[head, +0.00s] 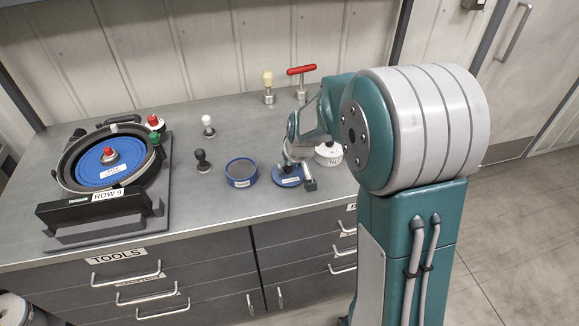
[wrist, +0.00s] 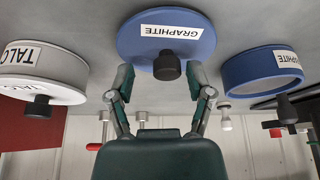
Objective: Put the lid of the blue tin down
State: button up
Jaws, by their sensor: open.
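The blue lid (head: 289,181), a flat disc with a dark knob, lies on the grey counter just right of the blue tin (head: 241,174). The tin stands open, with dark grey contents. In the wrist view the lid (wrist: 190,40) shows a GRAPHITE label. My gripper (head: 298,172) is at the lid; in the wrist view its open fingers (wrist: 161,80) stand on either side of the dark knob, with gaps visible. The tin (wrist: 262,70) stands beside the lid, apart from it. Part of the lid is hidden by my gripper in the head view.
A white TALC tin (head: 329,155) stands close on the lid's other side, partly behind my arm. A round seed meter (head: 105,165) is at far left. Counter in front of the tin is clear.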

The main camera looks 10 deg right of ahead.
jog(key=a+v, duration=0.1)
jog(key=v, duration=1)
jog(key=s+r+m, duration=0.1)
jog(key=s+r, duration=0.2)
jog(key=s, duration=0.8)
jog(key=s+r+m+t, duration=0.1)
jog(key=s+r, duration=0.2)
jog(key=s, duration=0.9)
jog(key=shift+s+h, duration=0.2)
jog(key=shift+h, duration=0.2)
